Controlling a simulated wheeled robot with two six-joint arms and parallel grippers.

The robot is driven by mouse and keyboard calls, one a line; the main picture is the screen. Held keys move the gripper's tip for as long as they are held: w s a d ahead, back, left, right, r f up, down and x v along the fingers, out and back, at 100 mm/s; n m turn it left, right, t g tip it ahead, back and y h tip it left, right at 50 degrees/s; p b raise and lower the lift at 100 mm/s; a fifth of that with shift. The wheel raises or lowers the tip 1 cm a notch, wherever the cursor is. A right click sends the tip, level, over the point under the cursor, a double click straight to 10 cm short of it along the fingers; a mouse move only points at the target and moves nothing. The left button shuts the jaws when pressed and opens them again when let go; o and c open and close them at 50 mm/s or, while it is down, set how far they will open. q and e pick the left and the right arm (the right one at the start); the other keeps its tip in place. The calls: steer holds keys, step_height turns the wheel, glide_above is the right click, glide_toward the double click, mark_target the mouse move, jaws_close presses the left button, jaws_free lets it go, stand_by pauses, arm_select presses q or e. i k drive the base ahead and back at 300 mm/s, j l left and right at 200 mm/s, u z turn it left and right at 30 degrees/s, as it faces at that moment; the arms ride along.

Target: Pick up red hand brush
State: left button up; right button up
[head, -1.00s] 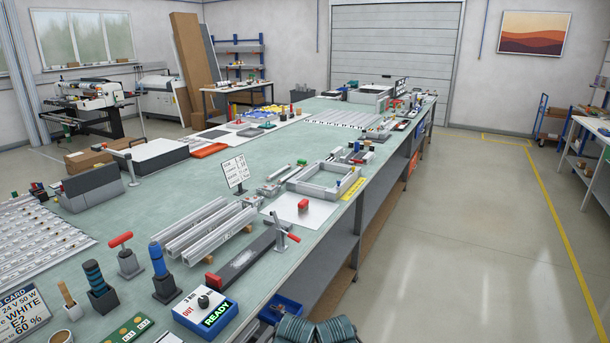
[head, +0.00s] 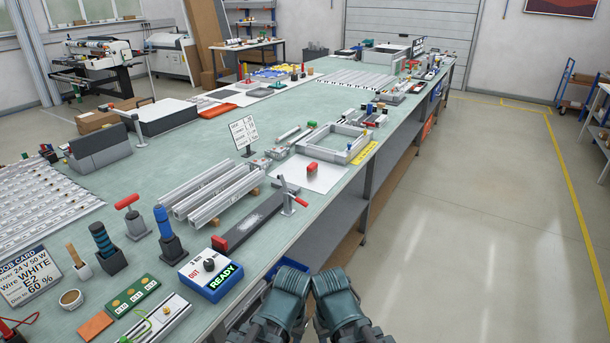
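A small red block-shaped thing (head: 312,168) lies on a white sheet (head: 325,182) on the bench, right of the centre. It may be the red hand brush, but it is too small to make out bristles. My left gripper (head: 291,284) and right gripper (head: 336,286) show side by side at the bottom centre, in front of the bench edge. Both are well apart from the red thing. Their fingers cannot be made out, and I see nothing held.
The long green bench (head: 160,165) fills the left and middle. Aluminium profiles (head: 210,190), a dark bar with a red-handled clamp (head: 287,197), a grey frame (head: 335,142) and a blue READY box (head: 210,275) surround the sheet. The floor (head: 470,220) at right is clear.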

mark_target(311, 169)
steer(key=i+l+u, duration=0.15)
steer(key=u, duration=0.25)
steer(key=i+l+u, duration=0.15)
steer(key=u, duration=0.25)
steer(key=i+l+u, duration=0.1)
steer(key=l, duration=0.25)
steer(key=i+l+u, duration=0.1)
steer(key=l, duration=0.2)
steer(key=i+l+u, duration=0.1)
steer(key=l, duration=0.25)
steer(key=i+l+u, duration=0.15)
steer(key=l, duration=0.25)
